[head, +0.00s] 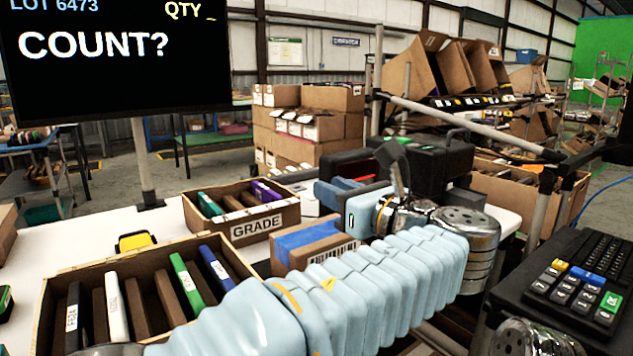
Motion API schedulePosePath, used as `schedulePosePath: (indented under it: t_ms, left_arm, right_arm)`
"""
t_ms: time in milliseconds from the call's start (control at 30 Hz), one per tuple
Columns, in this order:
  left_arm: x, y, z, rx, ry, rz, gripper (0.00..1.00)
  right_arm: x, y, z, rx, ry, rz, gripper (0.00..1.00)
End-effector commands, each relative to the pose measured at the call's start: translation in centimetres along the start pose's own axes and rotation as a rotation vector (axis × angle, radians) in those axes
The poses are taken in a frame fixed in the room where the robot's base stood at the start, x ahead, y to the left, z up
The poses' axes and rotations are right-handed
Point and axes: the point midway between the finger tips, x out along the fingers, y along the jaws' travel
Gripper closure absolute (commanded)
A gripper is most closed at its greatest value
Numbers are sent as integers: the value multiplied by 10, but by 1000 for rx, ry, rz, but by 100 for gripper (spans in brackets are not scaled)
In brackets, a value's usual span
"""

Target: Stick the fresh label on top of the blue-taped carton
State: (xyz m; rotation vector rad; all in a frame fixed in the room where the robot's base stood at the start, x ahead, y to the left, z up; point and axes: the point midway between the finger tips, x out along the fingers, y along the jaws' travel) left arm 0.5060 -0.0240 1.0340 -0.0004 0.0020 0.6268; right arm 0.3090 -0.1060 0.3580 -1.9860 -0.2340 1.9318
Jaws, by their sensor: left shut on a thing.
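The blue-taped carton (288,257) is a brown box on the white table, with a wide blue tape strip along its top and a barcode label on its front side. My pale blue ribbed left arm crosses in front and hides the carton's lower right part. I cannot pick out the fresh label. My right gripper is not in view.
A wooden tray (140,262) of upright slabs is at front left, near a yellow-black object (136,242). A black monitor (115,55) rises at left. A black case (440,160) and keyboard (570,285) are at right.

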Motion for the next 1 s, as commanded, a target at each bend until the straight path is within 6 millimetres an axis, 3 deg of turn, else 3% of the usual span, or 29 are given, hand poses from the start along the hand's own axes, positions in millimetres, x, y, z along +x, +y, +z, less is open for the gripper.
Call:
schedulePosePath:
  t_ms: [367,700,1000]
  left_arm:
    - [0,0,-21,3,0,0,96]
    - [0,0,-61,-1,0,0,96]
    - [0,0,-66,0,0,0,96]
  right_arm:
    - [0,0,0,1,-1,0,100]
    - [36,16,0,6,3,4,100]
    - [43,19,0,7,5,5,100]
